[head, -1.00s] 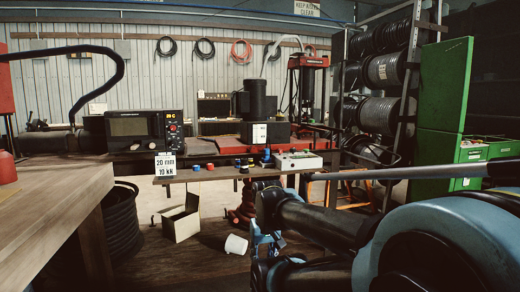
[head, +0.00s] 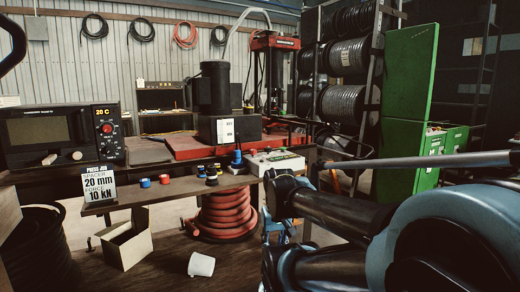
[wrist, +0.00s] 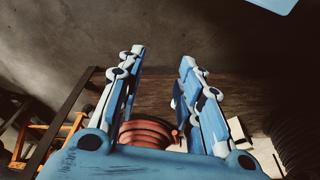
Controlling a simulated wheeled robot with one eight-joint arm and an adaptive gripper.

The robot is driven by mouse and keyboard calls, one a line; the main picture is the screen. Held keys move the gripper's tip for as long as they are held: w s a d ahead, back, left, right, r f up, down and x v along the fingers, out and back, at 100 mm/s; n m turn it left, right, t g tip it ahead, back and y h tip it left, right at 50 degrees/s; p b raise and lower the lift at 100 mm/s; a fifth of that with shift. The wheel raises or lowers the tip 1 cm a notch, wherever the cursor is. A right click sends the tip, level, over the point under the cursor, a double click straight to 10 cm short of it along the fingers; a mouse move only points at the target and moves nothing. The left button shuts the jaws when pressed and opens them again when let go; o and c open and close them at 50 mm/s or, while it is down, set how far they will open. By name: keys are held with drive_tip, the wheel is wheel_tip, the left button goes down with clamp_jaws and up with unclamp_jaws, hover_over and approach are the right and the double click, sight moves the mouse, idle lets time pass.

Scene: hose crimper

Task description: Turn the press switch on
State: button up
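A dark control unit (head: 62,135) with a screen, a red button and knobs stands on the bench at the left in the head view. A black motor-like cylinder (head: 211,88) stands on a red base at the back. I cannot tell which part is the press switch. My gripper (wrist: 162,56) is open in the wrist view, its blue fingers apart with nothing between their tips. In the head view it is low and mostly hidden by my arm, below the shelf's right end.
A card reading 20 mm, 10 kN (head: 99,187) stands at the shelf's (head: 150,193) left end. Small blue, red and dark pieces lie along the shelf. A red hose coil (head: 226,213), open carton (head: 124,245) and white cup (head: 201,264) are below. Hose reels (head: 350,103) stand right.

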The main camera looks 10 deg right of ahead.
drive_tip(key=shift+w, duration=0.15)
drive_tip(key=o, duration=0.4)
drive_tip(key=shift+r, duration=0.1)
wheel_tip(320, 180, up, 3)
drive_tip(key=shift+w+f, duration=0.15)
wheel_tip(320, 180, up, 36)
drive_tip(key=n+g, duration=0.2)
drive_tip(key=n, duration=0.1)
hover_over(253, 153)
drive_tip(key=w, duration=0.2)
wheel_tip(253, 153, down, 16)
drive_tip(key=shift+d+f, duration=0.1)
drive_tip(key=shift+f, duration=0.15)
